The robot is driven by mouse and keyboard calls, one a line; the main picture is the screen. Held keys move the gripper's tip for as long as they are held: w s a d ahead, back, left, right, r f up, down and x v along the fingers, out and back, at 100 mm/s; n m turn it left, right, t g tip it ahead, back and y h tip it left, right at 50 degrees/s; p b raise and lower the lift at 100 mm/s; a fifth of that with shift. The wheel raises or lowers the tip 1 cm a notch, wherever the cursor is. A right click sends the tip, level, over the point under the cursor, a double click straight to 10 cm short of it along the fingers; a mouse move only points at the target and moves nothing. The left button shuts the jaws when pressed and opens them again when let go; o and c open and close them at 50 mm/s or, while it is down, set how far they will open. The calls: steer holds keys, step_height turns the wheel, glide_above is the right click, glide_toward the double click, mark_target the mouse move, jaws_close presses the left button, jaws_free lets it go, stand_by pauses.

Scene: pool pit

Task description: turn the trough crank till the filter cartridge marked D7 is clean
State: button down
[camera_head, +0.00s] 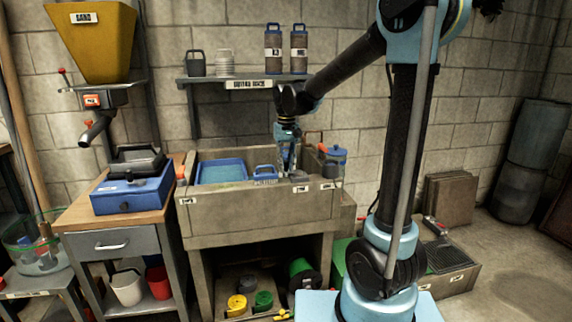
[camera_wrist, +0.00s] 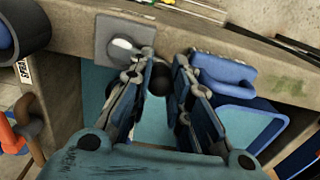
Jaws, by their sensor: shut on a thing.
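A stone trough (camera_head: 235,213) stands in the middle of the head view. My gripper (camera_head: 288,172) reaches down into its right half. In the wrist view my gripper (camera_wrist: 160,85) has its two fingers closed around a dark round knob (camera_wrist: 157,82), which looks like the crank's grip. Beside it a metal plate with a rounded shiny hub (camera_wrist: 122,48) sits at the trough's edge. The crank arm is mostly hidden by the fingers. I cannot make out a cartridge marked D7 in either view, nor any cartridge's cleanness in the trough.
A blue tray (camera_head: 221,172) and a blue handled piece (camera_head: 265,173) are left of my gripper; the piece also shows in the wrist view (camera_wrist: 222,70). Two labelled cylinders (camera_head: 273,50) (camera_head: 298,50) stand on the shelf (camera_head: 215,80).

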mark_target(287, 161)
steer(key=shift+s+n, duration=0.4)
steer(key=shift+n, duration=0.5)
steer(key=shift+d, duration=0.1)
steer(key=c, duration=1.4)
jaws_free()
steer(key=shift+c, duration=0.2)
step_height(287, 161, up, 12)
steer(key=shift+d, duration=0.1)
